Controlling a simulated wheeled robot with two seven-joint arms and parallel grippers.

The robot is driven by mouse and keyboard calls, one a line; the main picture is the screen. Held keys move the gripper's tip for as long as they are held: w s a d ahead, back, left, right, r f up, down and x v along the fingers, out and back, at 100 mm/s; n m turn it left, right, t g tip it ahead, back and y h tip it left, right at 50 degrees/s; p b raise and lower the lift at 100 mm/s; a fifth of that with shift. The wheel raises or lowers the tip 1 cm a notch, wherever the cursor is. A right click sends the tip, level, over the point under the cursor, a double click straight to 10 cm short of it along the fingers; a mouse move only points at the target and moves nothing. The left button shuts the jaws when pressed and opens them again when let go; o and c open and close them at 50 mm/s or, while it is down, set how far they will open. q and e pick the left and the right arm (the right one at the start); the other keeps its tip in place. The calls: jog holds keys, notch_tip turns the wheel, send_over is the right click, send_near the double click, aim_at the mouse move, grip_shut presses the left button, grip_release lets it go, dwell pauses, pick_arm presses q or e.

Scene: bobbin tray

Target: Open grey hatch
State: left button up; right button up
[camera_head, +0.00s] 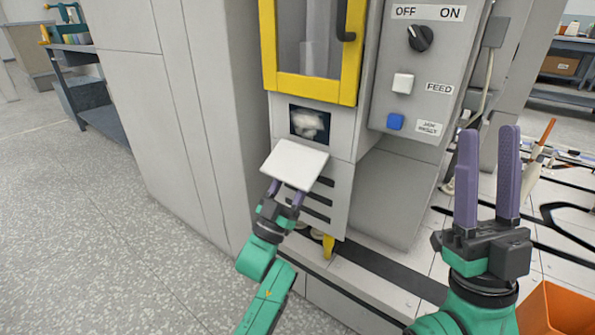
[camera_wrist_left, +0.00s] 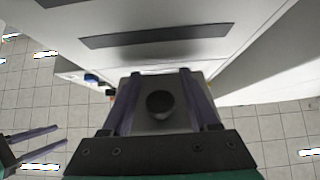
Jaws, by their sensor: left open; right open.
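The grey hatch (camera_head: 295,165) is a light flap below the machine's yellow-framed window. It is tilted outward, and the opening (camera_head: 309,124) above it shows pale, crumpled material inside. My left gripper (camera_head: 285,189) is open under the outer part of the flap, and the flap hides its fingertips. In the left wrist view, a dark round knob (camera_wrist_left: 160,103) on the hatch plate (camera_wrist_left: 150,124) sits between the open fingers, not clamped. My right gripper (camera_head: 487,172) is open, empty and raised at the right, away from the hatch.
The yellow-framed window (camera_head: 309,88) stands above the opening. A control panel (camera_head: 414,68) with a dial, a white button and a blue button is to its right. A grey cabinet (camera_head: 175,105) stands at the left. An orange bin (camera_head: 556,310) is at the lower right.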

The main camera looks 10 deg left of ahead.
pick_arm(q)
grip_shut()
jog(key=shift+f, duration=0.1)
dwell(1.3)
